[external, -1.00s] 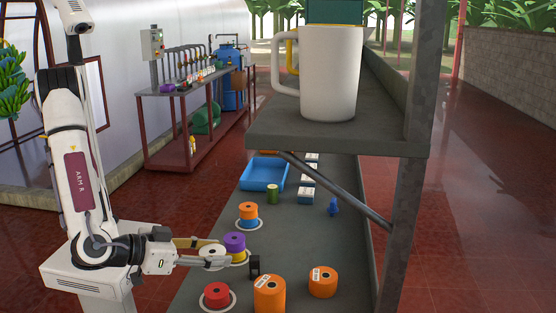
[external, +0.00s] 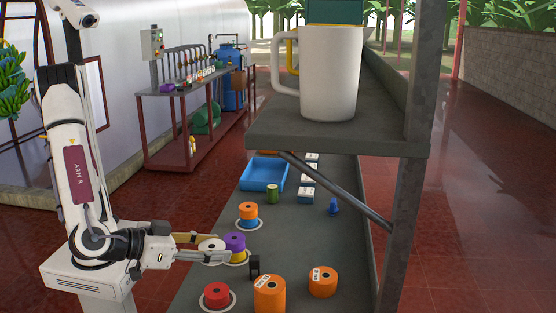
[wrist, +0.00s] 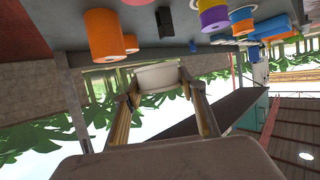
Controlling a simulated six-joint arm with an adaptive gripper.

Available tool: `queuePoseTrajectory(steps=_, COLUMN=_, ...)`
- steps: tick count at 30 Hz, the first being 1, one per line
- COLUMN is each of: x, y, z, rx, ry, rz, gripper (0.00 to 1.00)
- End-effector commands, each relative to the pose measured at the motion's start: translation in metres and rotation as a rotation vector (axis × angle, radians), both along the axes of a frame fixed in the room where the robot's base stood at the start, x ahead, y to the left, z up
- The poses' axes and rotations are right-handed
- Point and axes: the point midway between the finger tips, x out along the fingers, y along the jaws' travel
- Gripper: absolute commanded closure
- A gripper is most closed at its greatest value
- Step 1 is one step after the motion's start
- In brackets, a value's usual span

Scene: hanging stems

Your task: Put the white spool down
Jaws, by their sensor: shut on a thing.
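The white spool (external: 210,244) is between the fingers of my gripper (external: 221,247), which is shut on it and holds it sideways-on above the bench's left edge. In the wrist view the white spool (wrist: 158,75) sits across the fingertips (wrist: 160,82). Just right of it in the external view stands a stack of a purple spool (external: 235,241) on a yellow spool (external: 238,257), on a white ring. A red spool (external: 217,293) stands on another white ring, nearer the camera. An orange spool (external: 247,209) on a blue one stands on a third ring farther back.
A blue tray (external: 264,174), green spool (external: 272,194) and boxes lie farther back. A shelf (external: 330,140) with a white mug (external: 330,72) overhangs the right.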

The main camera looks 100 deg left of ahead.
Motion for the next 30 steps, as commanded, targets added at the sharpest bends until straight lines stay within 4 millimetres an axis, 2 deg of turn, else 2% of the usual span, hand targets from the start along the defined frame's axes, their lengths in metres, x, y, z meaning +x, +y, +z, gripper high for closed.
queuePoseTrajectory(steps=8, x=0.004, y=-0.006, z=-0.002, rx=0.000, ry=0.000, rz=-0.004, gripper=0.81)
queuePoseTrajectory(steps=14, x=0.027, y=-0.033, z=0.005, rx=-0.002, ry=-0.001, rz=-0.123, gripper=0.81)
queuePoseTrajectory(steps=21, x=0.059, y=-0.080, z=0.018, rx=-0.001, ry=-0.001, rz=-0.348, gripper=0.81)
queuePoseTrajectory(steps=30, x=0.092, y=-0.108, z=0.025, rx=0.001, ry=0.000, rz=-0.562, gripper=0.81)
